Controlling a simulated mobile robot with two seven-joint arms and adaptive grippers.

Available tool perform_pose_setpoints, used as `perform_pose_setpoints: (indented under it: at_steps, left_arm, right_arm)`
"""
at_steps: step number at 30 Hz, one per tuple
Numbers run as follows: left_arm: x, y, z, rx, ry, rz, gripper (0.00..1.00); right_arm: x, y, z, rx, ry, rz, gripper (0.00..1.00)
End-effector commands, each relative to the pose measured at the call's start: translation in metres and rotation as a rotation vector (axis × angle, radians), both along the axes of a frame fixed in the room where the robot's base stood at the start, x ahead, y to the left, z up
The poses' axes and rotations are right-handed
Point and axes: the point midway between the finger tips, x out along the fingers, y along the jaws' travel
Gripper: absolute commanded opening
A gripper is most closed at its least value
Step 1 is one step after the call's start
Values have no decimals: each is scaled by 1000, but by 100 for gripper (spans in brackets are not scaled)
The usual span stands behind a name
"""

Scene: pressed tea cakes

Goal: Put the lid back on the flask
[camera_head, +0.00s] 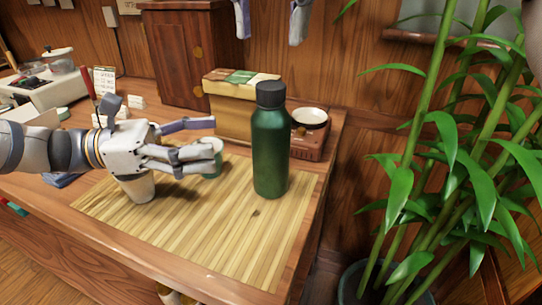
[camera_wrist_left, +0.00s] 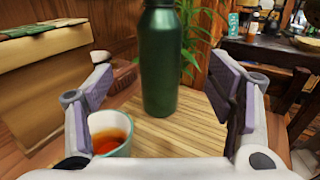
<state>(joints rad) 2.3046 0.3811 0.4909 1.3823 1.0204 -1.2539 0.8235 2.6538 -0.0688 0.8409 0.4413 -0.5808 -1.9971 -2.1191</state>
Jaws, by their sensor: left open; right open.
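The dark green flask (camera_head: 270,150) stands upright on the bamboo mat (camera_head: 233,228). A black lid (camera_head: 270,94) sits on its top in the head view. In the left wrist view the flask (camera_wrist_left: 160,65) stands beyond the fingers, its top cut off. My left gripper (camera_head: 213,138) is open, left of the flask and apart from it. In the wrist view its fingers (camera_wrist_left: 165,95) are spread with nothing gripped. My right gripper (camera_head: 269,41) shows only two spread fingers pointing down at the top edge, open and empty, above the flask in the picture.
A green cup (camera_head: 213,165) of tea (camera_wrist_left: 108,140) is close by my left fingers. A pale cup (camera_head: 138,189) stands under that hand. A box (camera_head: 229,117) and a small brown stand with a white bowl (camera_head: 310,116) are behind. A bamboo plant (camera_head: 445,150) is right.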

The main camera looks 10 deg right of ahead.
Motion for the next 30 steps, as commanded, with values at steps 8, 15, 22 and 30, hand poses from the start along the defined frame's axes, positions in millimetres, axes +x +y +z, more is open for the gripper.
perform_pose_setpoints:
  at_steps: [8, 15, 22, 30]
  left_arm:
    - [-5, -55, 0, 2, -1, -3, 75]
    - [-7, -95, 0, 2, -1, -1, 75]
    - [-8, -109, 0, 1, -1, 1, 75]
    - [-8, -110, 0, 1, -1, 1, 68]
  right_arm:
    - [0, 0, 0, 0, 0, 0, 51]
    - [0, 0, 0, 0, 0, 0, 51]
    - [0, 0, 0, 0, 0, 0, 51]
    - [0, 0, 0, 0, 0, 0, 51]
